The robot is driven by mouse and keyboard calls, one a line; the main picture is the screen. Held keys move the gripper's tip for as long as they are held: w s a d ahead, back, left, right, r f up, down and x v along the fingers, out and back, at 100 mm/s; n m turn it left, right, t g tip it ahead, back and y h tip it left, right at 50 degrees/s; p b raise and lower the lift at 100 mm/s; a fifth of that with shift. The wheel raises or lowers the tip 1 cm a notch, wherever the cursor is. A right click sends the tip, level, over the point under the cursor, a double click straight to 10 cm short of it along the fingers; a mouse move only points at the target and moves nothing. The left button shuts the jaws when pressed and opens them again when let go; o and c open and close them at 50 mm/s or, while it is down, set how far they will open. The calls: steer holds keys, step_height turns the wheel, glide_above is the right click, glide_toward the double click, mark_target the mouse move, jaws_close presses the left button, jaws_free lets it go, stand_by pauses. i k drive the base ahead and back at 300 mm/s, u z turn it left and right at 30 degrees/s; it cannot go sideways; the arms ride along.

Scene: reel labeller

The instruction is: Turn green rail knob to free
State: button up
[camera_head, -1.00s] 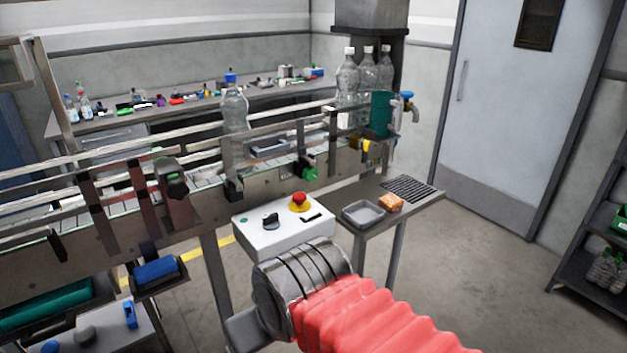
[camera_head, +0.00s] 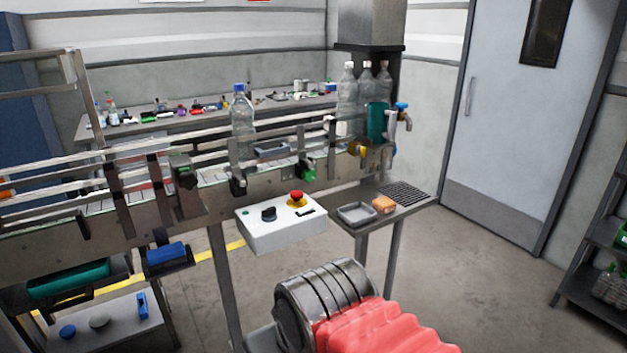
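The green rail knob (camera_head: 308,171) sits on the front side of the conveyor, right of centre, below the guide rails (camera_head: 285,133). Its exact setting is too small to read. Another dark clamp with a green top (camera_head: 184,170) stands further left on the conveyor. My arm, a metal wrist with a red ribbed sleeve, shows at the bottom centre, in front of and below the control box, well apart from the knob. My gripper's fingers do not show clearly, so its opening is hidden.
A white control box (camera_head: 283,229) with a red stop button (camera_head: 297,197) and black switch hangs before the conveyor. A side table (camera_head: 405,207) holds a grey tray (camera_head: 357,214) and an orange sponge (camera_head: 384,204). Bottles (camera_head: 347,100) stand at the conveyor's right end.

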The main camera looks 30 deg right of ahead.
mark_target(308, 175)
steer(key=u, duration=0.05)
steer(key=i, duration=1)
steer(key=z, duration=0.05)
